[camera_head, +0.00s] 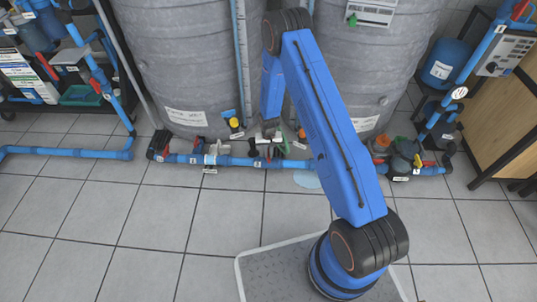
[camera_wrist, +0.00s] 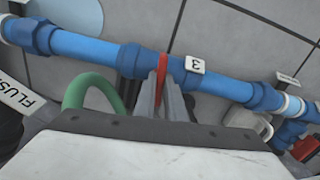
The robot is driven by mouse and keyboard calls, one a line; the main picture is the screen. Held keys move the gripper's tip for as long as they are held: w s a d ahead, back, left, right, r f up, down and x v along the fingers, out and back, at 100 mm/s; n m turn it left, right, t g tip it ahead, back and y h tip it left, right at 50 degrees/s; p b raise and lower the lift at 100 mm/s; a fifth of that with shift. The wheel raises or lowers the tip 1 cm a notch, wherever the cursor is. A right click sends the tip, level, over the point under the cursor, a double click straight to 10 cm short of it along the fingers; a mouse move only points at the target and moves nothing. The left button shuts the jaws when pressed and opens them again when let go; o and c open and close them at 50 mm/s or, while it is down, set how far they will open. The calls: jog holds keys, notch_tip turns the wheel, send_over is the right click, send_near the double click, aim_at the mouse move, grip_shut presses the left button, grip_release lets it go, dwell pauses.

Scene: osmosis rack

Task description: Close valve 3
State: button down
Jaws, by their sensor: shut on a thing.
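The red handle of valve 3 (camera_wrist: 162,67) shows in the wrist view beside a white tag marked 3 (camera_wrist: 191,64) on the blue pipe (camera_wrist: 90,47). My gripper (camera_wrist: 164,88) is shut on this handle, with its fingers on either side of it. The finger tips reach close to the pipe, and much of the handle is hidden between them. In the head view my gripper (camera_head: 268,138) is low at the pipe run in front of the grey tanks, and the handle is too small to make out.
A green hose (camera_wrist: 88,88) and a tag reading FLUS (camera_wrist: 18,96) lie left of my gripper. Another red handle (camera_wrist: 305,148) is at the lower right. Two large grey tanks (camera_head: 185,55) stand behind the pipe. The tiled floor (camera_head: 150,215) in front is mostly clear.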

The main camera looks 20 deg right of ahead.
jog(key=shift+m, duration=0.6)
jog(key=c, duration=1.8)
grip_release()
notch_tip(320, 180, up, 18)
jog(key=shift+f, duration=0.25)
